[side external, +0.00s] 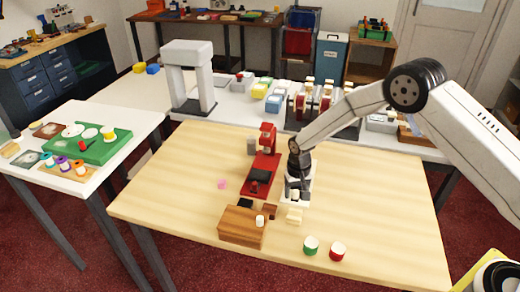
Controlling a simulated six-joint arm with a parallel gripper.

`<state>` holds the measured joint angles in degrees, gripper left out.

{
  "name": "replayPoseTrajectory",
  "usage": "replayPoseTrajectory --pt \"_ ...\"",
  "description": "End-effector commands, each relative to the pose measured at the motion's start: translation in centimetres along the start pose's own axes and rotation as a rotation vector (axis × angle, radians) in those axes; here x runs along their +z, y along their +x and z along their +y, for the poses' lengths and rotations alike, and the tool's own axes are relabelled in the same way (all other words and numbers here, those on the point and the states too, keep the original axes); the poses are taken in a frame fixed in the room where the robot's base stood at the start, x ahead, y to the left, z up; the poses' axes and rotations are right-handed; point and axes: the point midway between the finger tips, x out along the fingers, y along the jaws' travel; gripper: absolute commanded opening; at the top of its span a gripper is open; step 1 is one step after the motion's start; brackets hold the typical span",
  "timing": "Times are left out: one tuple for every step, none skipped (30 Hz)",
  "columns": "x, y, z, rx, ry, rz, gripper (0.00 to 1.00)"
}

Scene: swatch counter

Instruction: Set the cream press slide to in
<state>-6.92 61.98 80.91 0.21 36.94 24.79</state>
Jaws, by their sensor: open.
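A cream press (306,182) stands near the middle of the wooden table, just right of a red press. My arm and gripper hide most of it, and only parts of its pale base show. I cannot tell where its slide is. My gripper (294,193) is open and points down over the front part of the cream press. A small pale piece shows at the fingertips, and I cannot tell whether the fingers touch it.
The red press (262,172) stands close on the left, with a dark block on its base. The table's right side is clear.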

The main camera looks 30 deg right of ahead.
Motion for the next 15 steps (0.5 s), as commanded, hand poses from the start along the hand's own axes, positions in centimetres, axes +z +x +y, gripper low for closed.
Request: replayPoseTrajectory --pt "-0.01 0.00 0.00 0.000 0.000 0.000 0.64" --pt "-0.01 0.00 0.00 0.000 0.000 0.000 0.64" --pt "0.00 0.00 0.00 0.000 0.000 0.000 0.64" --pt "0.00 0.00 0.00 0.000 0.000 0.000 0.64" --pt "0.00 -0.01 0.00 0.000 0.000 0.000 0.55" --pt "0.00 -0.01 0.00 0.000 0.000 0.000 0.42" --pt "0.00 -0.01 0.00 0.000 0.000 0.000 0.33" --pt "0.00 -0.01 0.00 0.000 0.000 0.000 0.23" --pt "0.00 -0.01 0.00 0.000 0.000 0.000 0.10" --pt "0.00 -0.01 0.00 0.000 0.000 0.000 0.01" --pt "0.00 -0.01 0.00 0.000 0.000 0.000 0.00" --pt "0.00 -0.02 0.00 0.000 0.000 0.000 0.00" --pt "0.00 -0.02 0.00 0.000 0.000 0.000 0.00" --pt "0.00 -0.02 0.00 0.000 0.000 0.000 0.00" --pt "0.00 -0.02 0.00 0.000 0.000 0.000 0.00"
